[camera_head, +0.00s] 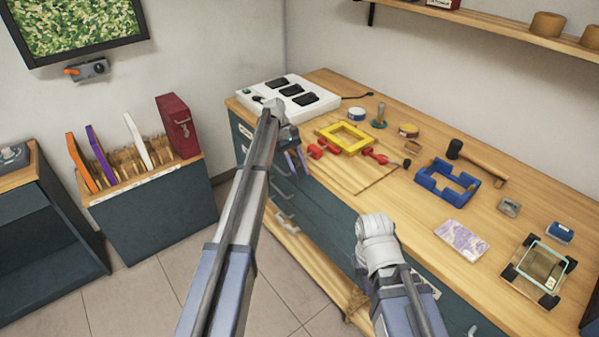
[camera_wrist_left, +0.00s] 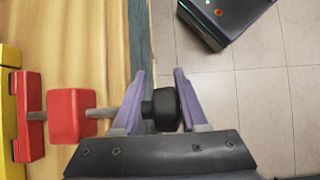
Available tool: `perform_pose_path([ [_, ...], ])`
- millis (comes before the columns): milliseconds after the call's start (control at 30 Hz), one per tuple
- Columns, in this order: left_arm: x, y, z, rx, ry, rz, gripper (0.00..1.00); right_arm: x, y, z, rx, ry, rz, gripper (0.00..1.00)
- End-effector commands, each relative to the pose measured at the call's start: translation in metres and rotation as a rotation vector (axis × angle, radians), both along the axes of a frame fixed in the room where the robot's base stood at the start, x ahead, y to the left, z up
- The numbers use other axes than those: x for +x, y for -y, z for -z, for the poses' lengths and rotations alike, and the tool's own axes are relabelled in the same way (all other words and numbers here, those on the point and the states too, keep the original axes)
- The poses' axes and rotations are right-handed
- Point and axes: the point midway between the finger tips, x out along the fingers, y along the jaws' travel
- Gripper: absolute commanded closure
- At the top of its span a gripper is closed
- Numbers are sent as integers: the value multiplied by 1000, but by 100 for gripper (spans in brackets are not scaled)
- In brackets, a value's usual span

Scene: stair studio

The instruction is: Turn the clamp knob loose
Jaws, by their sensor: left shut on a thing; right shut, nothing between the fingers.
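A red clamp (camera_head: 318,150) sits at the table's front edge against a yellow frame (camera_head: 343,139). In the left wrist view, the clamp's red block (camera_wrist_left: 72,115) carries a metal screw rod. The rod leads to a round black knob (camera_wrist_left: 165,108), which sticks out past the table edge. My left gripper (camera_head: 297,160) has its purple fingers on either side of the knob and is shut on it; these fingers (camera_wrist_left: 158,106) fill the middle of the left wrist view. My right arm shows at the lower middle of the head view, but its fingers are hidden.
A second red clamp (camera_head: 378,157) is at the frame's right side. A white panel with black pads (camera_head: 290,98) stands behind my left gripper. A blue holder (camera_head: 447,184) and a mallet (camera_head: 478,160) lie further right. The floor before the drawers is clear.

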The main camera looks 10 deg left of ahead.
Motion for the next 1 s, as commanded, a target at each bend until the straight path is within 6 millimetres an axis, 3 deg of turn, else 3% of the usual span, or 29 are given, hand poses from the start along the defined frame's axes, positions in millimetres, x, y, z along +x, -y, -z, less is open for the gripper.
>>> perform_pose_path([
  [33, -6, -7, 1, 9, -13, -5, 100, 0, 0, 1, 0, 0, 0, 100],
  [367, -7, -7, 0, 7, -14, -4, 100, 0, 0, 0, 0, 0, 0, 100],
  [400, -7, -7, 0, 7, -14, -5, 53, 0, 0, 0, 0, 0, 0, 100],
  [500, -6, -7, 0, 7, -13, -3, 42, 0, 0, 0, 0, 0, 0, 100],
  [1000, -2, -4, 0, 4, -8, -1, 40, 0, 0, 0, 0, 0, 0, 100],
])
